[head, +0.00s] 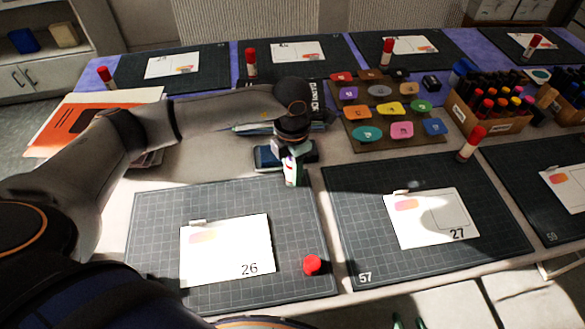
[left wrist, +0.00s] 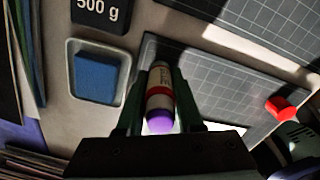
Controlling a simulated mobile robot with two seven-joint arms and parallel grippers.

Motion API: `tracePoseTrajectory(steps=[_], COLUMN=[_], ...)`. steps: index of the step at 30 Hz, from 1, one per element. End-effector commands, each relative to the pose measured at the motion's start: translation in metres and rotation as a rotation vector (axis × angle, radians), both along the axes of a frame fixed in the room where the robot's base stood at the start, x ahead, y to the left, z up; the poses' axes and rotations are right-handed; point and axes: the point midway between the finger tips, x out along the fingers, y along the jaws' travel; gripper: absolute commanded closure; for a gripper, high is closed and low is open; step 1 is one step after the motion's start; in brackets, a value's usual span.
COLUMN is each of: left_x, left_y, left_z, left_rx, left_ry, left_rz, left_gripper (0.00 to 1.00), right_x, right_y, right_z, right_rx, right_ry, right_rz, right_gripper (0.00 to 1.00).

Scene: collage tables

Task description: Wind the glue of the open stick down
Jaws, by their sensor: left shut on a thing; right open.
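My left gripper (head: 292,164) is shut on the open glue stick (head: 291,177), above the back right corner of the near left mat (head: 155,235). In the left wrist view the stick (left wrist: 159,92) lies between the two green fingers, white with a red band, its purple glue (left wrist: 159,123) bare and showing at the end. The loose red cap (head: 312,265) lies on the mat's front right part; it also shows in the left wrist view (left wrist: 281,107). My right gripper (head: 410,322) shows only its green fingertips at the bottom edge, apart and empty.
Card 26 (head: 225,250) lies on the near left mat and card 27 (head: 430,222) on the mat to its right. A capped glue stick (head: 470,144) stands behind that mat. A small tray with a blue pad (left wrist: 95,75) is beside the held stick. Marker boxes (head: 497,125) stand further right.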

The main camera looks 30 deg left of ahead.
Motion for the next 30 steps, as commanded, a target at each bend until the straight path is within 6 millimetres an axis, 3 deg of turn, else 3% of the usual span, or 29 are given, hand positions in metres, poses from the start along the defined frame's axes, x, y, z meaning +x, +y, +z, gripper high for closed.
tracePoseTrajectory(steps=[30], left_x=[-0.001], left_y=[0.001], left_z=[-0.002], left_rx=[0.001], left_ry=[0.002], left_rz=[0.784], left_gripper=[1.00], right_x=[0.000], right_y=[0.001], right_z=[0.025], right_rx=[0.000], right_ry=[0.000], right_rz=[0.001], right_gripper=[0.50])
